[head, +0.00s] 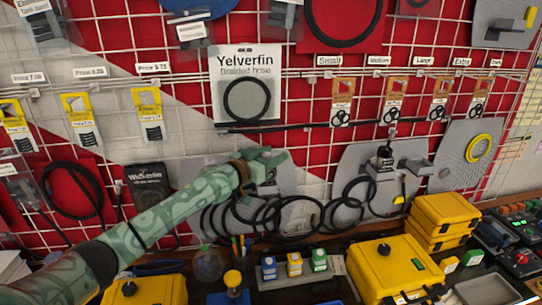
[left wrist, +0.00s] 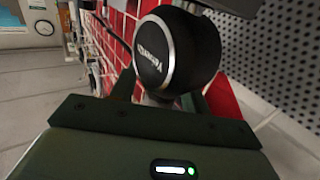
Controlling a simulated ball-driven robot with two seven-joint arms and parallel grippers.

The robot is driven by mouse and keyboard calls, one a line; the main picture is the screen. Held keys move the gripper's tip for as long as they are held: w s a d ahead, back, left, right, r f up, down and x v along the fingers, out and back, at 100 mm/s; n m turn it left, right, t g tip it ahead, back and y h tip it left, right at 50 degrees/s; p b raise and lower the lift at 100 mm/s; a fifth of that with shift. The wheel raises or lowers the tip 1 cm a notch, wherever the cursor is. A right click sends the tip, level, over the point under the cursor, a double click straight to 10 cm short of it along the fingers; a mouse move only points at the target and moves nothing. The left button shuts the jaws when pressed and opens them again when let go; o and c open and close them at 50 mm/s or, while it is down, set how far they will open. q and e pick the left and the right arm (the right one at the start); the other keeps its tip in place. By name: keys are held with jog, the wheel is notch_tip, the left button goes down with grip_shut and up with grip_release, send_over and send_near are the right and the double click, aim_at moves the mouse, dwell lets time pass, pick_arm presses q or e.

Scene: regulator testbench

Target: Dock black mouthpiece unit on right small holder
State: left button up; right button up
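My left gripper (head: 268,168) reaches in from the left, in front of a grey wall plate. In the left wrist view, a round black mouthpiece unit (left wrist: 178,52) with a lettered face and silver rim sits at my left fingers (left wrist: 162,92). The fingers stand apart at its lower sides, and it hides their tips, so a firm hold cannot be told. In the head view the gripper covers this unit. Another black unit (head: 385,155) sits on the grey plate to the right (head: 352,165), beside a small grey ledge (head: 416,166). My right gripper is not in view.
Coiled black hoses (head: 265,218) hang below the plates. Yellow cases (head: 440,215) and a larger yellow case (head: 385,268) stand on the bench at the right. Small bottles (head: 294,264) stand at front centre. A wire grid with hanging packs covers the wall.

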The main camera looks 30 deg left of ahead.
pick_arm(q)
jog(key=shift+s+r, duration=0.1)
jog(key=shift+r, duration=0.1)
jog(key=p+v, duration=0.1)
jog(key=v, duration=1.1)
jog(key=shift+p, duration=0.35)
jog(key=shift+f, duration=0.1)
